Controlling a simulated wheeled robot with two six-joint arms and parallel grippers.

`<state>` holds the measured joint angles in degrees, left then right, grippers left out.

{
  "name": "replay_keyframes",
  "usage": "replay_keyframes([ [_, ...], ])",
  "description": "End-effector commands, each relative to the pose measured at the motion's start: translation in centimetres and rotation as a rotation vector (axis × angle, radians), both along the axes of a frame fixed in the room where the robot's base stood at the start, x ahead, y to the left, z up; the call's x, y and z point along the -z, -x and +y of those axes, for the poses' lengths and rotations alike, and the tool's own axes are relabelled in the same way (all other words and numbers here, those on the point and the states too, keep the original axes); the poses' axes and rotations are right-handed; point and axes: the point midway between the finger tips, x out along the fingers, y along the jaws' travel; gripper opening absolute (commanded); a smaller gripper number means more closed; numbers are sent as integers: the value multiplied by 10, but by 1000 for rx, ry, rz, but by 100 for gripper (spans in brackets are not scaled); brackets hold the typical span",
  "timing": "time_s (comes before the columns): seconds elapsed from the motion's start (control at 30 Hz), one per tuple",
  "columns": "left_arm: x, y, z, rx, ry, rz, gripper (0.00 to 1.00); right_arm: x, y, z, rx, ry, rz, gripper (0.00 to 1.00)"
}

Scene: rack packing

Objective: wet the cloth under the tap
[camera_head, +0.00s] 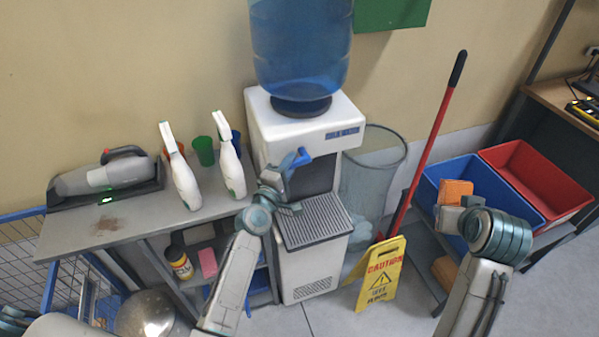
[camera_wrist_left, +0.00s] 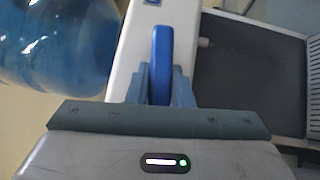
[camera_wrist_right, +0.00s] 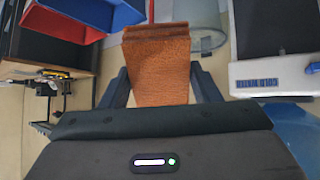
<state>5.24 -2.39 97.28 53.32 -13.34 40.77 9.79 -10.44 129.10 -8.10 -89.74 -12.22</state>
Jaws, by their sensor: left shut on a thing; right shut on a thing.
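The white water dispenser (camera_head: 270,130) stands against the wall with a blue tap lever (camera_head: 303,156) on its front. My left gripper (camera_head: 291,174) is shut on this blue lever, which also shows between its fingers in the left wrist view (camera_wrist_left: 162,55). No water stream can be made out. An orange-brown, thick, rough-textured cloth (camera_wrist_right: 157,65) is between the fingers of my right gripper (camera_wrist_right: 160,85), which is shut on it. In the head view the cloth (camera_head: 455,190) is in front of the blue bin, well to the right of the tap.
A ribbed drip tray (camera_head: 314,222) juts out below the tap. A yellow caution sign (camera_head: 380,276), a red-handled mop (camera_head: 428,140) and a mesh bin (camera_head: 372,180) stand between dispenser and blue bin (camera_head: 485,180). Spray bottles (camera_head: 232,168) stand on the left shelf.

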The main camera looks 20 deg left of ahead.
Motion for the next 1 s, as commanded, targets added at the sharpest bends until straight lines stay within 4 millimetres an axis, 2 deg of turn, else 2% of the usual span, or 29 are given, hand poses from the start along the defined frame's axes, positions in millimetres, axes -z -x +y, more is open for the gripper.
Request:
replay_keyframes([
  [0.03,9,0,0,0,16,-12,0,16,0,0,0,0,0,38],
  [0.23,9,-1,-1,0,72,-49,0,38,0,0,0,0,-1,38],
  [0.7,6,0,-1,0,93,-63,0,42,0,0,0,0,-1,38],
  [0.73,6,0,-1,0,93,-63,24,42,0,0,0,0,-1,38],
  [0.8,6,0,-1,0,93,-63,38,42,0,0,0,0,0,38],
  [0.83,6,0,-1,0,93,-63,42,42,0,0,0,0,0,38],
  [1.0,6,0,-1,0,93,-63,42,42,0,0,0,0,0,38],
])
